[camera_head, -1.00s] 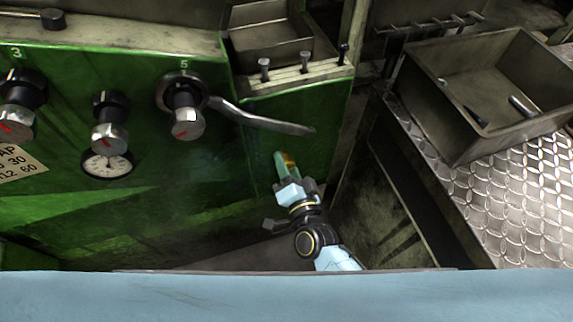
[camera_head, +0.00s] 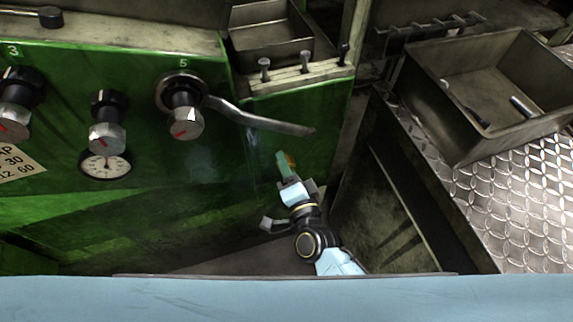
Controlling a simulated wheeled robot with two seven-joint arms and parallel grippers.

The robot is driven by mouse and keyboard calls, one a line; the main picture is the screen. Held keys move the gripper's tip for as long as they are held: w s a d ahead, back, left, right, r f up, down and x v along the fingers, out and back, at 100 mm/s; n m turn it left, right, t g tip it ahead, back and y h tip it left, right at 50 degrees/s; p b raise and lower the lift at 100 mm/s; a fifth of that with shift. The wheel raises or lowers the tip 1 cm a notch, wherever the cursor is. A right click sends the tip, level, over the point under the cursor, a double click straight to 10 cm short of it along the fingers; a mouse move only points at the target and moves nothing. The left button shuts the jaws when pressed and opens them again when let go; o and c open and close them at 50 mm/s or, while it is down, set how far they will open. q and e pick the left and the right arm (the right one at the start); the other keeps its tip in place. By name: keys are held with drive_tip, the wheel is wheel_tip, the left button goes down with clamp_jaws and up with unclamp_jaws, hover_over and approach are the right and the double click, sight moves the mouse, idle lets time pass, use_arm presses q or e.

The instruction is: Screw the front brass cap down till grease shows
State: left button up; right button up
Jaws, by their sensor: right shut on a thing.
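My right gripper (camera_head: 286,164) is low at the right end of the green machine front (camera_head: 215,220), below the long lever. The rest of the cap is hidden by the gripper. I cannot make out any grease. My left gripper is not in view.
A grey lever (camera_head: 262,121) sticks out to the right above my gripper from knob 5 (camera_head: 185,122). More knobs and a dial gauge (camera_head: 105,165) are at left. A metal bin (camera_head: 480,95) stands on tread plate at right.

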drive_tip(key=o, duration=1)
drive_tip(key=shift+s, duration=0.1)
drive_tip(key=v, duration=1.3)
drive_tip(key=shift+s+d, duration=0.1)
